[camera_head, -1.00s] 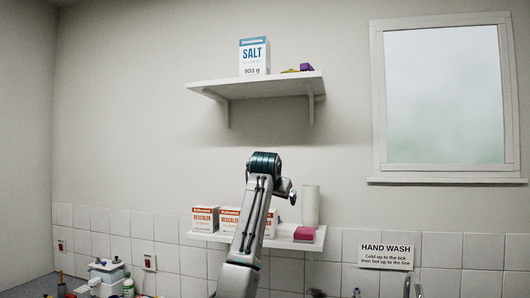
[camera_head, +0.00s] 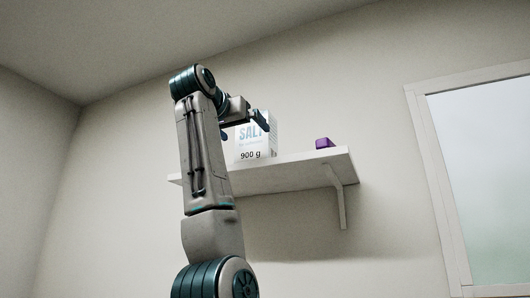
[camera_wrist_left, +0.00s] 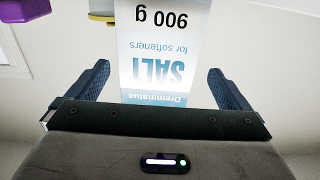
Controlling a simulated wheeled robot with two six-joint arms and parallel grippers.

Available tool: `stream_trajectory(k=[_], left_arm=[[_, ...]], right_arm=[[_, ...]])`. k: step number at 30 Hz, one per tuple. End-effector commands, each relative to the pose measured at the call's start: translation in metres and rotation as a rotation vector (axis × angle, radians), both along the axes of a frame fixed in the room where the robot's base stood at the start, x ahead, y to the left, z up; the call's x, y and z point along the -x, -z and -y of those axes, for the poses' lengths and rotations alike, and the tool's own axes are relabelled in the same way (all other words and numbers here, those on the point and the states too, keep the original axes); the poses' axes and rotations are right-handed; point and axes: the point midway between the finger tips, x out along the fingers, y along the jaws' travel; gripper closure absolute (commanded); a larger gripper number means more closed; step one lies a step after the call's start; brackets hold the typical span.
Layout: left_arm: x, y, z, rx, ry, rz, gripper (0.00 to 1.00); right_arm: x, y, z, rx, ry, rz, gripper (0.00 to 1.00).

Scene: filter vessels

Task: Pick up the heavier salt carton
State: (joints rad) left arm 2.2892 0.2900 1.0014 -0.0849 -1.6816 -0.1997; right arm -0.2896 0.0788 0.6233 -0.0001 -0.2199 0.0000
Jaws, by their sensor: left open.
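A white salt carton with blue lettering, marked 900 g (camera_head: 257,152), stands on the upper wall shelf (camera_head: 300,172). My left gripper (camera_head: 246,128) is open in front of it and partly covers its upper part and left side in the head view. In the left wrist view the carton (camera_wrist_left: 158,50) appears upside down. The open fingers of my left gripper (camera_wrist_left: 160,78) flank its near end, with a gap on each side. I see no grip on it. No second salt carton shows. My right gripper is not in view.
A purple object (camera_head: 324,143) lies on the shelf right of the carton. It also shows in the left wrist view (camera_wrist_left: 22,8), with a yellow and grey object (camera_wrist_left: 103,10) nearer the carton. A shelf bracket (camera_head: 341,205) hangs below. A window (camera_head: 485,180) is at the right.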

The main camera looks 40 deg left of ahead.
Motion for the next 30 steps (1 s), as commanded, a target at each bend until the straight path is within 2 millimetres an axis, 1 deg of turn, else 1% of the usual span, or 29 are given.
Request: stream_trajectory(k=[1, 6, 10, 14, 18, 21, 25, 30], left_arm=[[-0.006, -0.003, -0.002, 0.001, 0.000, -0.002, 0.00], [-0.032, -0.005, -0.010, 0.001, -0.001, -0.003, 0.00], [-0.047, -0.003, -0.015, 0.001, -0.001, -0.002, 0.00], [-0.056, -0.006, -0.017, 0.001, 0.000, -0.002, 0.00], [-0.073, -0.012, -0.020, 0.001, -0.001, -0.004, 0.00], [-0.084, -0.013, -0.023, 0.001, -0.001, -0.003, 0.00], [-0.095, -0.010, -0.027, 0.000, 0.000, -0.001, 0.00], [-0.099, -0.008, -0.028, 0.000, 0.000, 0.000, 0.00]], right_arm=[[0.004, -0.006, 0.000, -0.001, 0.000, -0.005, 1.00], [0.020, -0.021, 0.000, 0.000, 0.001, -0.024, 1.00], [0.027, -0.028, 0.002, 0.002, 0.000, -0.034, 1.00], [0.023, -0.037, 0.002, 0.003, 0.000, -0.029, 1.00], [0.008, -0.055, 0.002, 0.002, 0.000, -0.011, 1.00], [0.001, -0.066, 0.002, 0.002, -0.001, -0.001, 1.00], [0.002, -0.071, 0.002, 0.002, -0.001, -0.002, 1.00], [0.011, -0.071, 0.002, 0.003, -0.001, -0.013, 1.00]])
